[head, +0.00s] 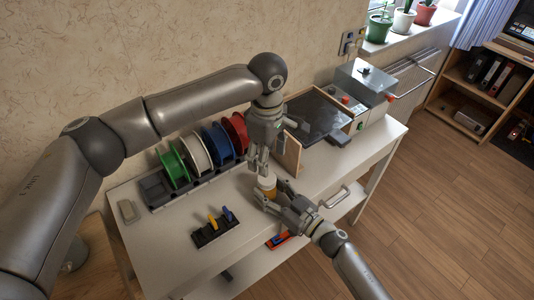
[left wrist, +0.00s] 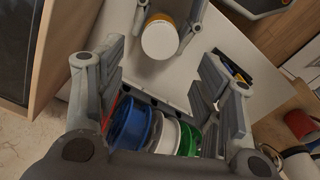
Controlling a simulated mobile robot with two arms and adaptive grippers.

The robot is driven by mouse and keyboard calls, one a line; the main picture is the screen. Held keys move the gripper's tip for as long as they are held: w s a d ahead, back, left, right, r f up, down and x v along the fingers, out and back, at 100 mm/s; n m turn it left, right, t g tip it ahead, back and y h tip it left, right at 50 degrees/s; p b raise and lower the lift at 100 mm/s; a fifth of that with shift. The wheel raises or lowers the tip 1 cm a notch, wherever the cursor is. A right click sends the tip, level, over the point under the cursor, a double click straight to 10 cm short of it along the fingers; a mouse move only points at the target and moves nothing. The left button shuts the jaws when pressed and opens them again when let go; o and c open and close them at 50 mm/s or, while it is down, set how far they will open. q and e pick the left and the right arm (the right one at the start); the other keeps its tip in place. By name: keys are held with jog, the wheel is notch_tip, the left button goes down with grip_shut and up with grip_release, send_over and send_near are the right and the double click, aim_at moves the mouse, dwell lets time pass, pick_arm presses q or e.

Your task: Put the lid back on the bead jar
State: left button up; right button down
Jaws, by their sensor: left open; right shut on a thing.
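The bead jar (head: 268,194), amber-sided, stands out near the front edge of the white worktop. A round white lid (left wrist: 159,40) covers its top in the left wrist view; whether it is fully seated I cannot tell. My right gripper (head: 271,193) is shut on the jar from the front right, with a finger on each side of it. My left gripper (head: 259,166) points down just above and behind the jar. Its fingers are apart and empty, and the lid lies beyond their tips in the left wrist view.
Green, white, blue and red spools (head: 197,154) stand in a rack behind left. A holder (head: 213,232) with yellow and blue tools is front left. An upright wooden panel (head: 288,153) and a dark tray (head: 318,117) are right of my left gripper. The worktop's left front is mostly clear.

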aim_at(267, 188)
pick_arm(q)
jog(key=shift+f, duration=4)
